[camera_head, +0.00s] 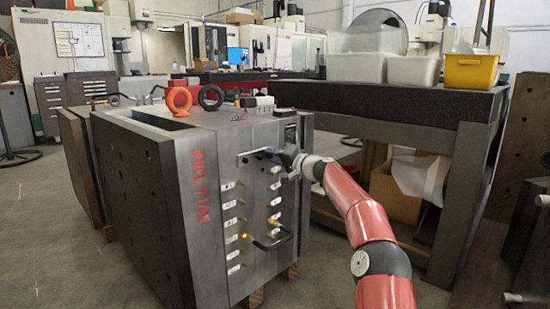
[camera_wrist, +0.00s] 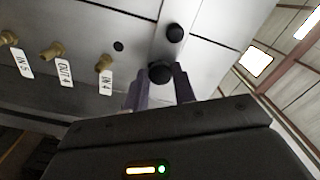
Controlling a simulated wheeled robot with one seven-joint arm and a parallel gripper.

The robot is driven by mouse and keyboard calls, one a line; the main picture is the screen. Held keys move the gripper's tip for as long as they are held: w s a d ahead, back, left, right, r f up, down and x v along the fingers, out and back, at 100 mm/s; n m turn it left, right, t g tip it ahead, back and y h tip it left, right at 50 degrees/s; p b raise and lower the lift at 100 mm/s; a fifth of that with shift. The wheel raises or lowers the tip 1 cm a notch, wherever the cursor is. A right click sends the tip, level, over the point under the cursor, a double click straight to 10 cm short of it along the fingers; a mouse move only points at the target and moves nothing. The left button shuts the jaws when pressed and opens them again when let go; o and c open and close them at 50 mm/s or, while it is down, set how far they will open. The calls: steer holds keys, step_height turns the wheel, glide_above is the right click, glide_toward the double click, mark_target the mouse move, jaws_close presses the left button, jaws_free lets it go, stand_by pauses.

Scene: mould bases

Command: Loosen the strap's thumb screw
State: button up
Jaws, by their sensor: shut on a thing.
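The thumb screw (camera_wrist: 160,72) is a round black knob on a light metal strap (camera_wrist: 168,52), seen in the wrist view. My gripper (camera_wrist: 161,76) has its two purple-grey fingers on either side of this knob and is shut on it. A second black knob (camera_wrist: 175,33) sits farther along the strap, clear of the fingers. In the head view my gripper (camera_head: 268,154) is at the upper part of the mould base's front face (camera_head: 205,225). The thumb screw is too small and covered to make out there.
Brass fittings (camera_wrist: 104,63) with white labels stick out left of the strap. A black hose (camera_head: 270,245) loops low on the mould face. A heavy dark table (camera_head: 400,100) stands close on the right.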

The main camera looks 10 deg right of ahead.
steer(key=o, duration=1)
steer(key=shift+a, duration=0.1)
steer(key=v, duration=0.7)
steer(key=shift+s+d, duration=0.25)
steer(key=shift+s, duration=0.05)
